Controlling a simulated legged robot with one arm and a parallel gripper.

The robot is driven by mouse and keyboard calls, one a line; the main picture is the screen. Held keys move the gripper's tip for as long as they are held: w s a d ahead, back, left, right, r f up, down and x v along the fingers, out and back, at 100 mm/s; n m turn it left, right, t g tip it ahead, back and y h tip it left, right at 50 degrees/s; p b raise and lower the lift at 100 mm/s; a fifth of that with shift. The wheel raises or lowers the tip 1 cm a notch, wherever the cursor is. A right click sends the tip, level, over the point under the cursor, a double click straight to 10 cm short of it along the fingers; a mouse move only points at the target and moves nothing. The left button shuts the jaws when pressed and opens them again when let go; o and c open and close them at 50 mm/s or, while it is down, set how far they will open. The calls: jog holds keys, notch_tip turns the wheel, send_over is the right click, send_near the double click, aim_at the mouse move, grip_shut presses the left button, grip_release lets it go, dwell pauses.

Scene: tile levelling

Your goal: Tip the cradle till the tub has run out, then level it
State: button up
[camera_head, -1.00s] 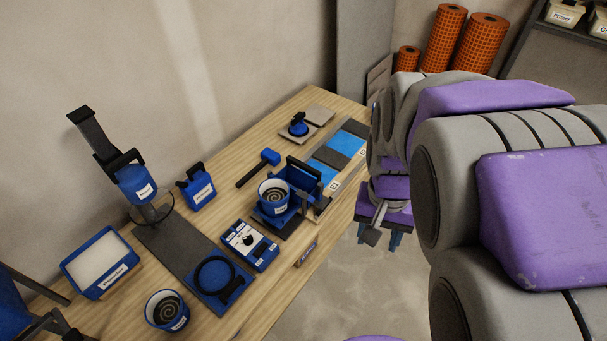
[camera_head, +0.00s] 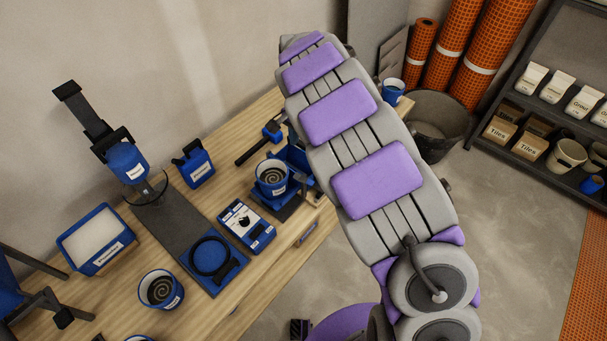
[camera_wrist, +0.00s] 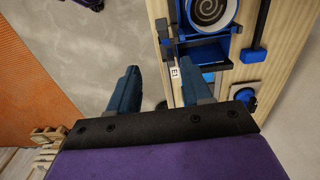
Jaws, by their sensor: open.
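The tub (camera_head: 271,176), blue and white with a grey swirl inside, sits upright in the blue cradle (camera_head: 296,158) on the bench. My arm covers the cradle's right part. The tub also shows at the top of the wrist view (camera_wrist: 210,12), with the cradle's blue tray (camera_wrist: 205,52) below it. My gripper (camera_wrist: 158,60) is open and empty. In the wrist view its fingers point toward the bench edge, below and left of the cradle, apart from it. The head view hides the gripper behind my arm.
A second tub (camera_head: 161,289), a scale-like box (camera_head: 246,226) and a mixer stand (camera_head: 128,165) are on the bench. A mallet (camera_wrist: 254,52) lies beside the cradle. A bin (camera_head: 437,125) stands past the bench's far end. Open floor (camera_head: 500,240) lies at right.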

aim_at(300, 178)
jog(key=f+b, duration=0.1)
jog(key=f, duration=0.5)
jog(key=f+b, duration=0.1)
jog(key=f, duration=0.5)
jog(key=f+b, duration=0.1)
jog(key=f, duration=0.4)
jog(key=shift+w+a+f+b, duration=0.1)
jog(key=shift+a+f+b, duration=0.25)
jog(key=shift+a+f, duration=0.05)
jog(key=shift+r, duration=0.1)
grip_shut()
